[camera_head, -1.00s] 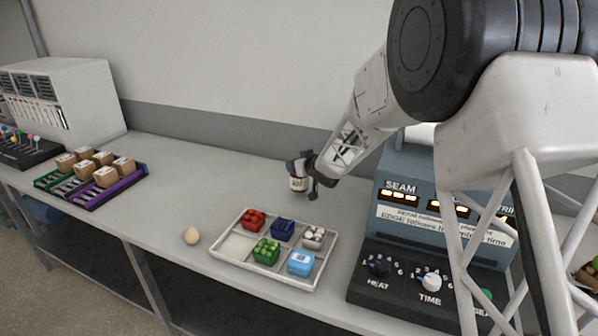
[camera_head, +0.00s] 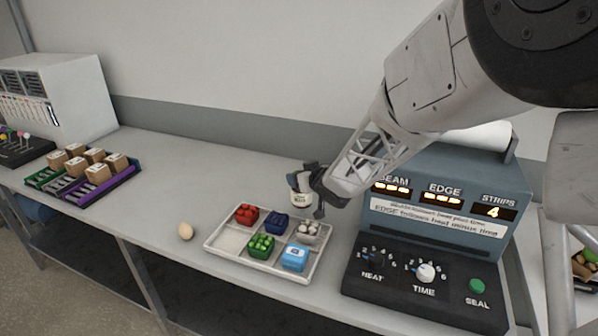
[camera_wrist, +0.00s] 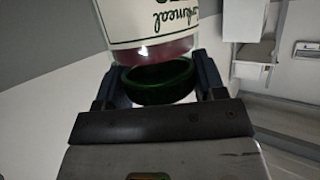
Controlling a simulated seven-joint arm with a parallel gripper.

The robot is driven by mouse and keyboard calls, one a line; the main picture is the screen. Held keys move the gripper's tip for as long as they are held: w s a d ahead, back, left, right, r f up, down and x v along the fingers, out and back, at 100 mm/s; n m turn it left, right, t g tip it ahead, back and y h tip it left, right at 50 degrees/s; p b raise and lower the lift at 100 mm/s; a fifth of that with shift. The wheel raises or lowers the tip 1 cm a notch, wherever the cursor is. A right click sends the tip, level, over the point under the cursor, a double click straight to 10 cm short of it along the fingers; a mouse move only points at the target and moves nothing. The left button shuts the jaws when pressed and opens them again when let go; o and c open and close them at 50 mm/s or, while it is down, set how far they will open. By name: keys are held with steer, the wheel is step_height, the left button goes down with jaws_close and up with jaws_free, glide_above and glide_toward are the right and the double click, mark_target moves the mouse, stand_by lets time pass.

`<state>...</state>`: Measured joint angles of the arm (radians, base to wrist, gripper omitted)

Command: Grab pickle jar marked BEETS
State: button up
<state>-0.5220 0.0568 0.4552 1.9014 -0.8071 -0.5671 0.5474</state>
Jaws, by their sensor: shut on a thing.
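My gripper (camera_head: 303,182) is shut on a small jar (camera_head: 301,198) behind the white tray, near the sealing machine. In the wrist view the fingers (camera_wrist: 155,82) close on both sides of the jar's dark green lid (camera_wrist: 162,80). The jar (camera_wrist: 150,28) is clear, with a pale label and pinkish-red contents. The label's lettering is upside down and cut off there, so I cannot read BEETS on it. I cannot tell how far the jar is above the table.
The white tray (camera_head: 222,247) holds red, blue, green, pale and light-blue items. A sealing machine (camera_head: 440,215) stands close on the right. An egg-like object (camera_head: 185,231) lies left of the tray.

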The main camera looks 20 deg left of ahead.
steer(key=shift+s+d+r, duration=0.1)
steer(key=shift+s+d, duration=0.45)
steer(key=shift+s, duration=0.25)
steer(key=shift+r, duration=0.15)
